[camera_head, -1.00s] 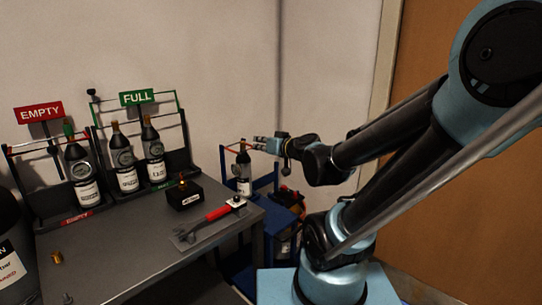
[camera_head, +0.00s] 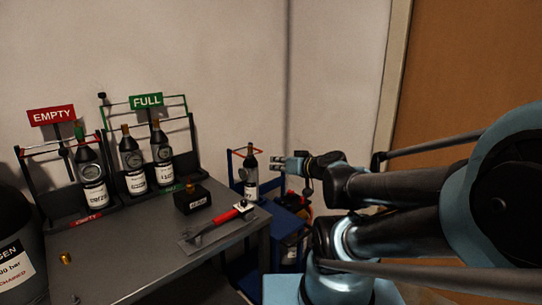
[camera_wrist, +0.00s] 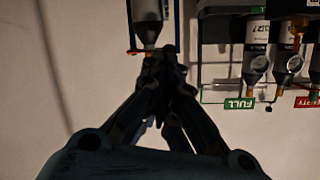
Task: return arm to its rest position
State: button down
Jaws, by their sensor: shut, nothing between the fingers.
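My gripper (camera_head: 279,163) is shut and empty in the head view. It is just right of a dark bottle (camera_head: 250,178) with a white label, which stands in a blue cart (camera_head: 237,164). A small gap shows between the fingertips and the bottle. My arm reaches in from the right side of the picture. In the wrist view, my gripper (camera_wrist: 163,55) points at the upper middle, with its fingertips close together. A bottle (camera_wrist: 147,22) shows just beyond the fingertips there.
A grey table (camera_head: 130,262) stands at left with a red-handled wrench (camera_head: 222,218) and a black box (camera_head: 192,200). Behind are an EMPTY rack (camera_head: 35,190) with one bottle and a FULL rack (camera_head: 187,150) with two. A brown door (camera_head: 455,70) is at right.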

jog(key=s+d+f+m+g+h, duration=0.1)
jog(key=s+d+f+g+h, duration=0.45)
jog(key=f, duration=0.45)
jog(key=s+d+f+m+g+h, duration=0.2)
jog(key=s+d+m+g+h, duration=0.1)
jog(key=s+d, duration=0.5)
jog(key=shift+s+d+f+g+h, duration=0.2)
jog(key=shift+d+g+h, duration=0.15)
jog(key=shift+d+g, duration=0.3)
jog(key=shift+w+f, duration=0.15)
jog(key=shift+w, duration=0.3)
jog(key=c, duration=2.3)
grip_release()
